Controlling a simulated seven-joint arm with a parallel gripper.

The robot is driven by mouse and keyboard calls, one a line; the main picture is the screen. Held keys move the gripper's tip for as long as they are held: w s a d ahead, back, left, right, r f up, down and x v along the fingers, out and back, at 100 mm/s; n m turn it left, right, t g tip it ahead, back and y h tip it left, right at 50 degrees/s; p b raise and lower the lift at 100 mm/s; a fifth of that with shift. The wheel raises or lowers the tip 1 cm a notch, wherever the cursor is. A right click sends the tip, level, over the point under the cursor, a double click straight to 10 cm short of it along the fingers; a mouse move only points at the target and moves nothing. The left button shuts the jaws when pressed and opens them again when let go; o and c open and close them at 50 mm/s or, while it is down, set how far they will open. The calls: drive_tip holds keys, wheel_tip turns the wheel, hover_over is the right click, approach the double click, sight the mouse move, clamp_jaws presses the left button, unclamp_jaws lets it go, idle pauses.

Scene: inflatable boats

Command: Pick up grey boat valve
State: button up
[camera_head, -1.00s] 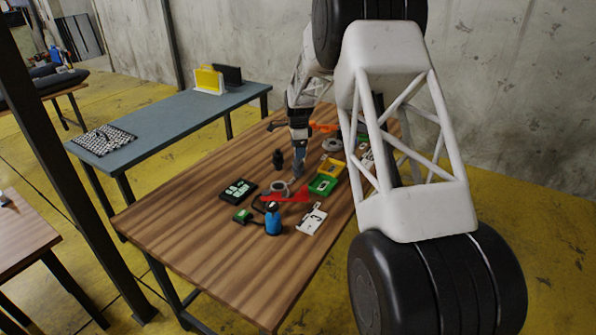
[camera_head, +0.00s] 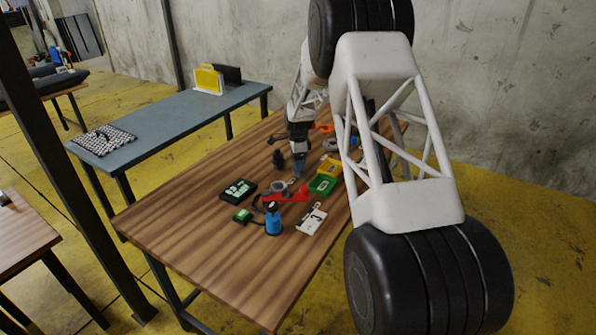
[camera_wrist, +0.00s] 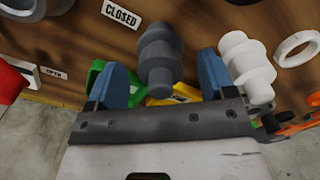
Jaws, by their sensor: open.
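In the wrist view the grey boat valve (camera_wrist: 160,52), a ribbed dark grey cylinder with a narrower end, shows between the two blue fingers of my gripper (camera_wrist: 165,72). The fingers are apart, with a visible gap on each side of the valve. Whether the valve lies fully between the fingertips or beyond them I cannot tell. In the head view my gripper (camera_head: 298,172) is low over the wooden table, and the valve is too small to make out surely there.
A white ribbed valve (camera_wrist: 247,62) lies close to the right finger, with a white ring (camera_wrist: 297,48) beyond.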

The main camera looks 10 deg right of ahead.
drive_tip(key=shift+f, duration=0.4)
drive_tip(key=c, duration=1)
